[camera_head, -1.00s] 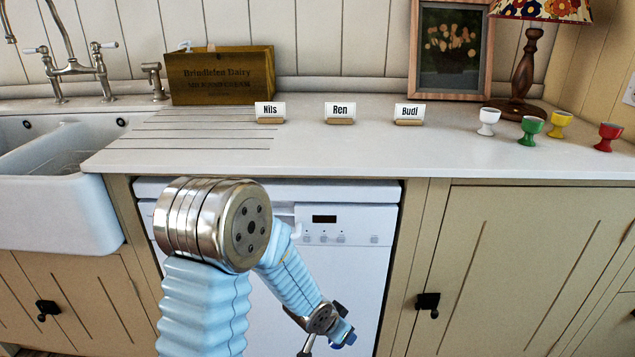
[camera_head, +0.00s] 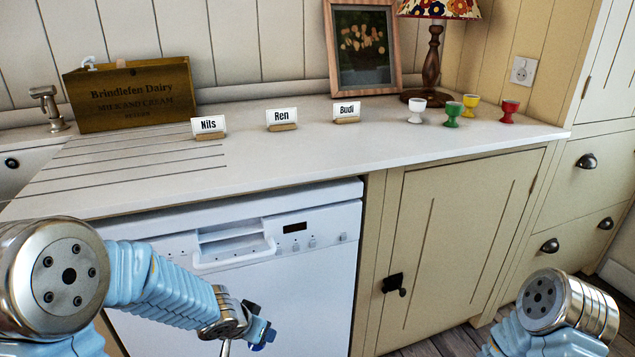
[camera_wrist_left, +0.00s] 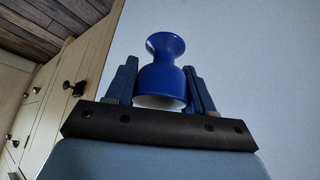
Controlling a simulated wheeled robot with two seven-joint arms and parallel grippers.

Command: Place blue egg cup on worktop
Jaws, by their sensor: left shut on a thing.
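My left gripper is shut on the blue egg cup (camera_wrist_left: 163,75), seen in the left wrist view between the two dark blue fingers (camera_wrist_left: 163,88). The cup's bowl lies between the fingers with its pale opening facing the wrist, and its foot points away. In the head view the left gripper (camera_head: 263,335) is low in front of the white dishwasher, below the worktop's front edge. The pale worktop (camera_head: 300,160) runs across the scene. My right arm shows at bottom right; its gripper is out of frame.
Name cards Nils (camera_head: 208,126), Ren (camera_head: 282,119) and Budi (camera_head: 346,112) stand on the worktop. White (camera_head: 417,108), green (camera_head: 453,112), yellow (camera_head: 470,104) and red (camera_head: 508,110) egg cups stand at right. A dairy crate (camera_head: 130,95) is at left. Worktop before the cards is clear.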

